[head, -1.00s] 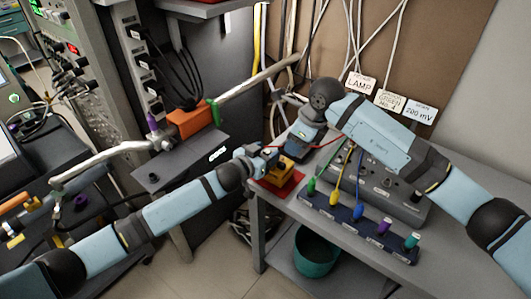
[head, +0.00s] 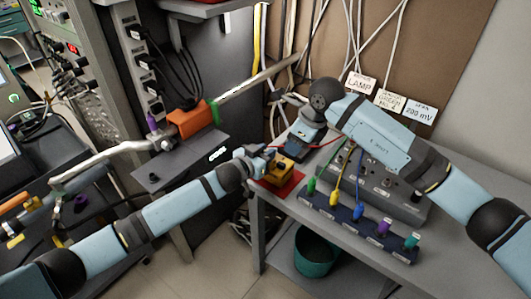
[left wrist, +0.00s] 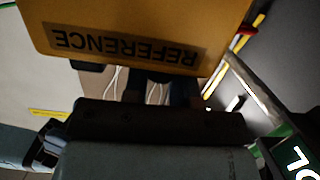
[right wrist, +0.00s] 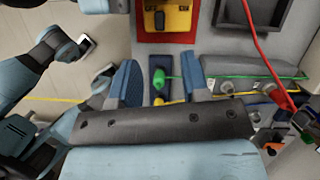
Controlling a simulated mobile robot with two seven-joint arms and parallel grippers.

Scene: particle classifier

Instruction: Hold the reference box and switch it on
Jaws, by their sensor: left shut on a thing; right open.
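The yellow reference box (head: 283,172) is at the table's left corner, over a red mat (head: 287,188). Its REFERENCE label shows upside down in the left wrist view (left wrist: 130,45). My left gripper (head: 266,160) is shut on the box from the left. In the right wrist view, the box (right wrist: 179,18) shows at the top edge with a black switch-like part on it, within the red mat (right wrist: 166,37). My right gripper (right wrist: 157,83) is open and apart from the box, with a green plug in sight between its fingers. I cannot tell the switch position.
A dark strip (head: 345,210) with several coloured plugs lies at the table's front. A grey box (head: 400,200) with cables stands behind it. A red cable (right wrist: 258,45) runs near my right gripper. A teal bin (head: 315,252) stands below.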

